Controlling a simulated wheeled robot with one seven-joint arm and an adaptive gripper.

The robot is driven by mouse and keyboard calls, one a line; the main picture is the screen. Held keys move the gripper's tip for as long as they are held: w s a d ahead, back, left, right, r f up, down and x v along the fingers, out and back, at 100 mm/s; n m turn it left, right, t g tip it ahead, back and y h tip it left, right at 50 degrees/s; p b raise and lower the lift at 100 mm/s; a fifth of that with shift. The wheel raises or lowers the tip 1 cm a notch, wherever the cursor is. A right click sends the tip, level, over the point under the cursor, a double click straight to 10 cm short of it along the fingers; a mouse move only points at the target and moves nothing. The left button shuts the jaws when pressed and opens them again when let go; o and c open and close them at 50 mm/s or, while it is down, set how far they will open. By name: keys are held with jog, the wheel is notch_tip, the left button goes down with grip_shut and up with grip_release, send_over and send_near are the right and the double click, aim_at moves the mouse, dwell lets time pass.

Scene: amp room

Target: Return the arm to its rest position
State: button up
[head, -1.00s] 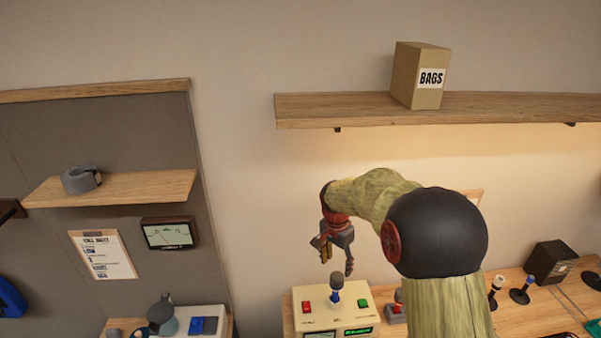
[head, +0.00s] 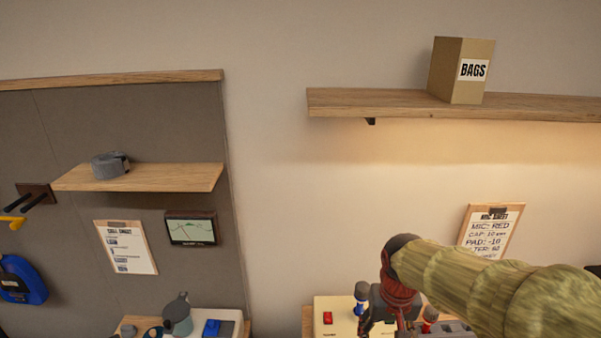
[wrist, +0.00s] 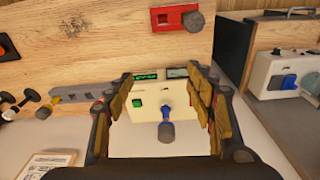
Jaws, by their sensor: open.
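My gripper (head: 386,322) hangs fingers-down at the lower right of the head view, in front of the cream control box (head: 340,312). Its lower end is cut off by the frame edge. In the wrist view my gripper (wrist: 170,95) has its two fingers wide apart with nothing between them touching. The cream box (wrist: 150,95) with a green button and a blue-collared lever (wrist: 166,128) shows beyond and between the fingers. In the head view the lever (head: 361,297) stands upright just left of my gripper. My arm reaches in from the right.
A wooden shelf (head: 390,103) holding a BAGS box (head: 460,70) is above my arm. A clipboard (head: 490,231) hangs on the wall behind it. A grey kettle (head: 178,315) stands lower left. The wall between the shelves is clear.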

jog(key=s+f+t+b, duration=0.3)
jog(key=s+t+b, duration=0.1)
jog(key=s+b, duration=0.8)
jog(key=shift+s+d+f+n, duration=0.3)
jog(key=shift+s+d+f, duration=0.05)
jog(key=shift+s, duration=0.5)
